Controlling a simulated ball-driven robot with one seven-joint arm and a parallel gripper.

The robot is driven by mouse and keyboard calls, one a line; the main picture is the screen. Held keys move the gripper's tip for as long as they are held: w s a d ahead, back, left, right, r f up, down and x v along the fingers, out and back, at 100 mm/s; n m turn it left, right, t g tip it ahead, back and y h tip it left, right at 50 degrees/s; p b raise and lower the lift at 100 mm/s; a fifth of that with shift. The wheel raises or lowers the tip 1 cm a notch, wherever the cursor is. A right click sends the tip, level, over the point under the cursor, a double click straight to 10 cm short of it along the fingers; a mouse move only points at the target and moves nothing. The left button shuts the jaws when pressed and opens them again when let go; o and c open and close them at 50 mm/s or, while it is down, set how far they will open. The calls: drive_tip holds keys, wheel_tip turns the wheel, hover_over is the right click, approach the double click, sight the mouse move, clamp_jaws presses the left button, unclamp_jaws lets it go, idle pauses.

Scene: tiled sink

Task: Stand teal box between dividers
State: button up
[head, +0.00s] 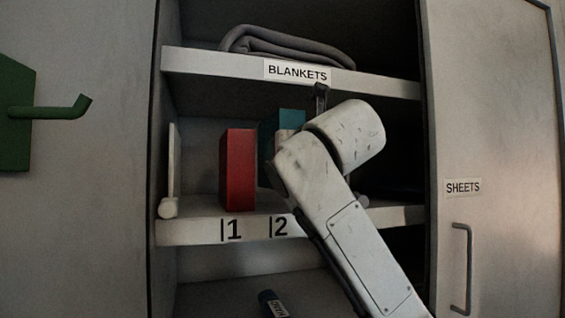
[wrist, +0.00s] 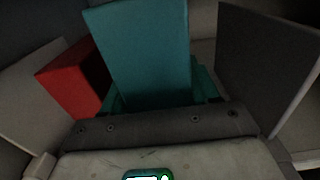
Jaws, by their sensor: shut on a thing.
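The teal box (head: 291,121) stands at the middle shelf beside the red box, partly hidden behind my arm. In the wrist view the teal box (wrist: 140,52) rises upright between my gripper's fingers. My gripper (wrist: 158,95) is shut on its lower part; in the head view my arm hides the grip. A pale divider (head: 172,165) stands at the shelf's left end. A dark-faced divider (wrist: 262,65) is right of the teal box, apart from it, in the wrist view. Whether the box's base touches the shelf is hidden.
A red box (head: 238,170) stands on the middle shelf (head: 195,232) above label 1, left of the teal box. A folded grey blanket (head: 287,45) lies on the shelf above. A green hook (head: 62,108) juts out at left. The SHEETS door (head: 490,120) is at right.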

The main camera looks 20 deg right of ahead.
drive_tip(key=shift+w+r, duration=0.1)
drive_tip(key=shift+w, duration=1)
drive_tip(key=shift+w+f+p, duration=0.1)
drive_tip(key=shift+f+p, duration=0.55)
drive_tip(key=shift+f, duration=1.15)
drive_tip(key=o, duration=1.3)
drive_tip(key=shift+f, duration=0.15)
drive_tip(key=s+b, duration=0.3)
drive_tip(key=s, duration=0.9)
